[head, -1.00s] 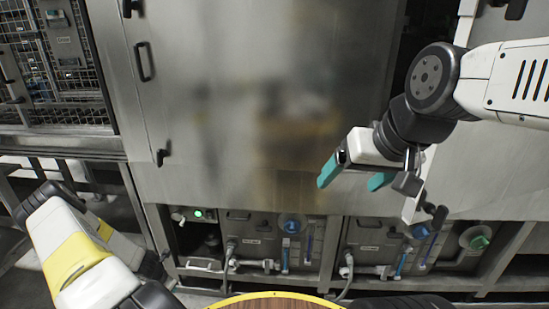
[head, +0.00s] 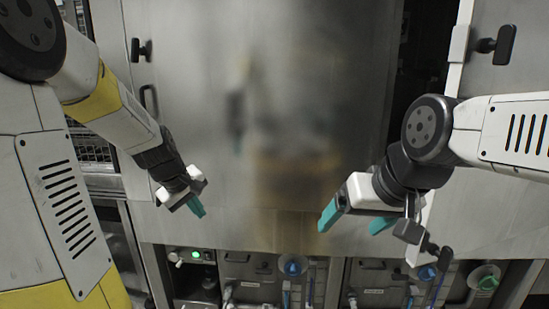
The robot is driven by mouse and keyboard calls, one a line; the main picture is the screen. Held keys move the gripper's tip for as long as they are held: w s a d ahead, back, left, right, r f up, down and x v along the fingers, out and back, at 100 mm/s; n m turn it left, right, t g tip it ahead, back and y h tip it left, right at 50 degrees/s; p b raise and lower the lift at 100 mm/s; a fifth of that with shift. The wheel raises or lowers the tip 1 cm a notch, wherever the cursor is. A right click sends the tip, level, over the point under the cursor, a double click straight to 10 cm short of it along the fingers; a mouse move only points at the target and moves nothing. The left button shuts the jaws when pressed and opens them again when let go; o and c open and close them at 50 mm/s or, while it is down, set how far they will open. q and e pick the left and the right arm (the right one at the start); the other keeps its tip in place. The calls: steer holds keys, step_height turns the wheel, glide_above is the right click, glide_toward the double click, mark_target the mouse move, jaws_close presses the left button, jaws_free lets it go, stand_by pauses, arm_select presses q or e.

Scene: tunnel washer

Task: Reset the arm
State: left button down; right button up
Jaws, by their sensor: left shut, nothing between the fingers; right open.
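My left arm comes in from the left, and my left gripper (head: 197,207) hangs in front of the steel panel with its teal fingers together and nothing between them. My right gripper (head: 352,222) is at the right, with its two teal fingers spread apart and empty. Its camera-side parts sit close to a black door handle (head: 441,258); I cannot tell whether they touch. The two grippers are apart, with bare panel between them.
A large brushed steel panel (head: 270,110) fills the middle. At the right, an open door (head: 500,70) with a black handle (head: 497,45) stands beside a dark gap (head: 420,60). Below are a green lit button (head: 195,254), a blue knob (head: 292,266) and a green knob (head: 488,283).

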arm_select(q)
steer(key=s+d+r+m, duration=0.3)
steer(key=s+r+m, duration=0.1)
steer(key=s, duration=0.6)
steer(key=s+d+r+m, duration=0.3)
steer(key=s+r+m, duration=0.2)
steer(key=s, duration=0.5)
steer(key=shift+d+r+t, duration=0.2)
steer(key=shift+r+t, duration=0.2)
steer(key=shift+r, duration=0.1)
